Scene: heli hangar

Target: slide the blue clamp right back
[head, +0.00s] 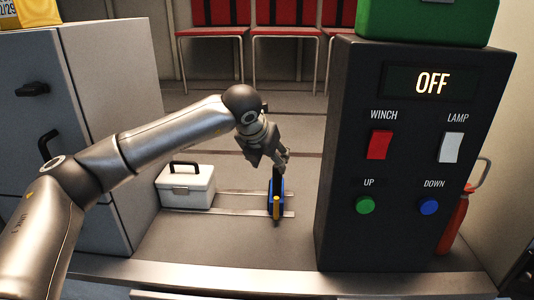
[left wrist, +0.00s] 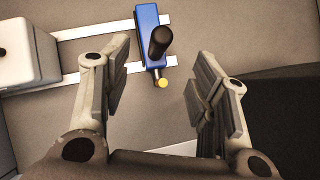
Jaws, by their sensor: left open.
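The blue clamp (head: 270,196) stands across two pale rails (head: 236,212) near their right end, with a dark upright handle and a yellow part at its front. In the left wrist view the blue clamp (left wrist: 148,17) is at the top middle, with its black knob and yellow tip toward me. My left gripper (head: 280,161) is just above the clamp's handle. In the left wrist view my left gripper (left wrist: 162,72) has its fingers spread wide, with the knob between and beyond them. No hold on the clamp shows. My right gripper is out of view.
A white case (head: 188,190) with a black handle sits on the left end of the rails. A dark control box (head: 405,235) with switches stands close on the right. A grey cabinet (head: 100,130) is on the left. A red bottle (head: 453,225) stands behind the control box.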

